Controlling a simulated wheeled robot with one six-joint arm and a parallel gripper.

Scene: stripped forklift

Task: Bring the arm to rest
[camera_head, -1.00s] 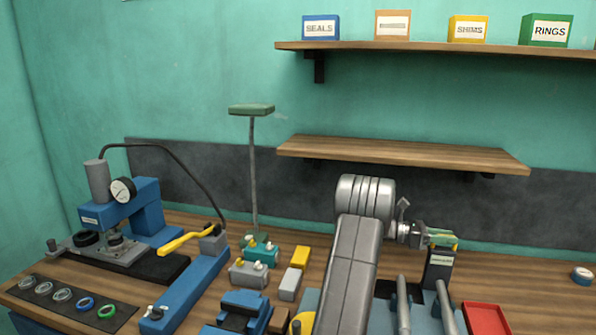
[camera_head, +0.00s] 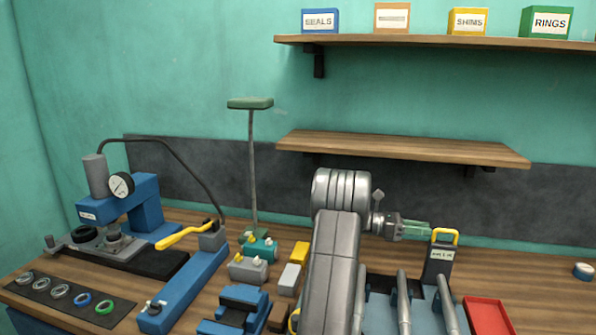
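My gripper (camera_head: 418,229) is at the end of my grey arm, right of the picture's middle, pointing right. Its two thin fingers appear apart, with the green wall showing between them, and nothing shows held. Just right of the fingertips, a dark labelled block with a yellow handle (camera_head: 440,254) stands upright at the back of the bench. A small gap seems to lie between the fingers and the handle. My arm is raised over the bench and hides part of it.
A wooden shelf (camera_head: 400,149) hangs above my arm. A green-topped stand (camera_head: 252,150) rises to the left. A blue press (camera_head: 146,205) is at far left. A red tray (camera_head: 489,316) lies at front right.

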